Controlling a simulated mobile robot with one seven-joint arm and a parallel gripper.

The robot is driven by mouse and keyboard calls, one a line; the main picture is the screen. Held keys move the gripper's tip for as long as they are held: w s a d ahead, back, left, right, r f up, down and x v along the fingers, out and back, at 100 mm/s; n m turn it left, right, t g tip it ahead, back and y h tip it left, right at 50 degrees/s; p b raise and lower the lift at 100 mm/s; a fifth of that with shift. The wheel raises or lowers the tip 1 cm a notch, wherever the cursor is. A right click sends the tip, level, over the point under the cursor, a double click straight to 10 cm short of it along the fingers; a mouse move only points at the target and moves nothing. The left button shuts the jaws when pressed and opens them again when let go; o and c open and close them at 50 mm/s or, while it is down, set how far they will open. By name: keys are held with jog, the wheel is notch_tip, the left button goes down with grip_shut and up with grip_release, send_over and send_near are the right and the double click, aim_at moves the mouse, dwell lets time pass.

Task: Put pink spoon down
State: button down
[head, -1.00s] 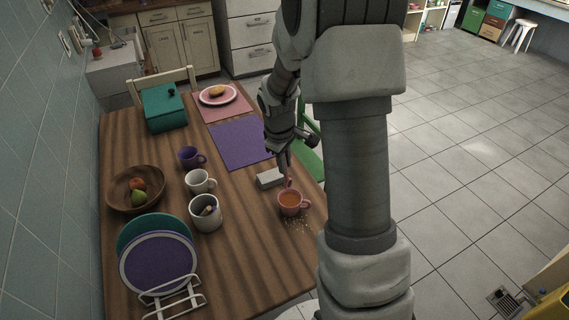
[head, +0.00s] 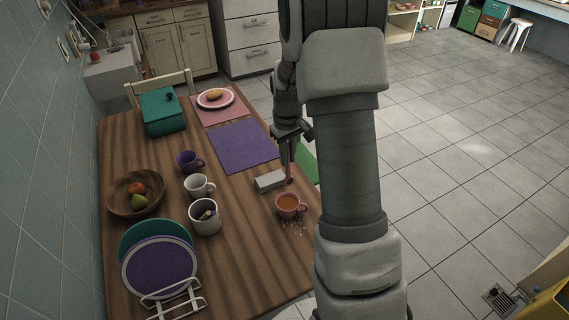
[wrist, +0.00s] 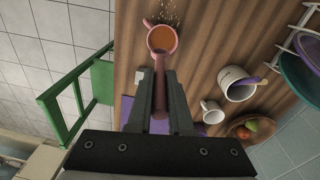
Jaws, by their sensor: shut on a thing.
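The pink spoon (head: 291,166) hangs nearly upright, its handle in my gripper (head: 291,145). In the wrist view the spoon (wrist: 160,95) runs between the fingers of my gripper (wrist: 159,76), which is shut on it. Its lower end appears just behind a pink cup (head: 289,204) of orange-brown liquid, beside a pale block (head: 269,181). In the wrist view the spoon's far end meets the rim of the cup (wrist: 162,39). I cannot tell whether it touches the cup or table.
Crumbs (head: 294,226) lie in front of the cup on the wooden table (head: 245,240). A white mug (head: 198,187), a utensil pot (head: 204,218) and a purple mug (head: 188,161) stand to the left. A bare purple placemat (head: 243,145) lies behind the block.

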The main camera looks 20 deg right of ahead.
aim_at(289, 184)
jog(key=shift+w+d+r+m, duration=0.25)
jog(key=shift+w+m, duration=0.05)
jog(key=shift+m, duration=0.4)
jog(key=shift+f, duration=0.25)
notch_tip(289, 184, down, 14)
jog(key=b, duration=0.9)
jog(key=shift+r, duration=0.2)
jog(key=c, duration=0.8)
grip_release()
jog(key=shift+o, duration=0.2)
jog(key=shift+s, duration=0.1)
jog(key=shift+s, duration=0.15)
